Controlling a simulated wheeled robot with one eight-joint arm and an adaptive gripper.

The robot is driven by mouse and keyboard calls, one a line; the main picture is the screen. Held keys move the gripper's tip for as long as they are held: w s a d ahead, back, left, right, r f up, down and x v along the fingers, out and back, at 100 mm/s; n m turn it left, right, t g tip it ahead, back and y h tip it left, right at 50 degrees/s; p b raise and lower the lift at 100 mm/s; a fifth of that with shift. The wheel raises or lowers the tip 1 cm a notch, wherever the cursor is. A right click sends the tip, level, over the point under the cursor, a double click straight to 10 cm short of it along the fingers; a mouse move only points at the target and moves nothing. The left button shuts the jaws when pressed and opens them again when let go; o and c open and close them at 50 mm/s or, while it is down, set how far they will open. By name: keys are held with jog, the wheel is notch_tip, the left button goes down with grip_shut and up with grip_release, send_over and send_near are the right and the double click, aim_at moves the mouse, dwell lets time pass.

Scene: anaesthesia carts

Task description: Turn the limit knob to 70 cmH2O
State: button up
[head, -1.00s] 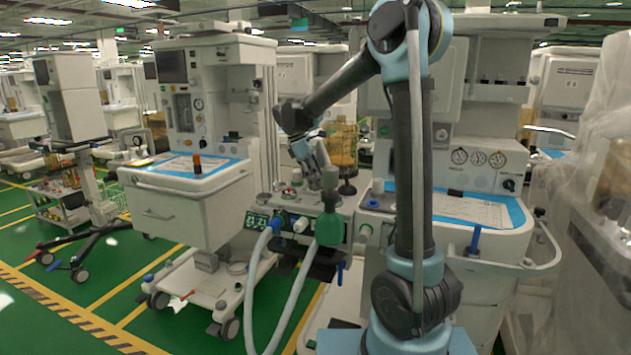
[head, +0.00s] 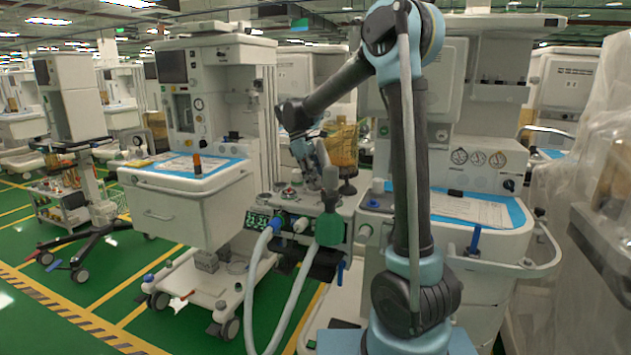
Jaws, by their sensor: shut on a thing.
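My gripper (head: 314,178) points down at the top of the breathing unit (head: 262,203) on the middle cart. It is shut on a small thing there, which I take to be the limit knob. The fingers and the grey neck of the green bag (head: 330,229) hide the knob, and its scale and setting cannot be read. The bag hangs at the front right of the unit, close to the fingers. A small red-topped part (head: 290,191) sits on the unit left of my gripper.
An amber canister (head: 342,146) stands behind my gripper. A cart drawer (head: 172,214) is at left; a worktop with papers (head: 470,208) is at right.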

jog(key=o, duration=1.1)
jog(key=shift+w, duration=0.15)
jog(key=shift+c, duration=0.2)
jog(key=shift+r, duration=0.1)
jog(key=v, duration=1.1)
jog(key=shift+r, duration=0.35)
jog(key=shift+a, duration=0.15)
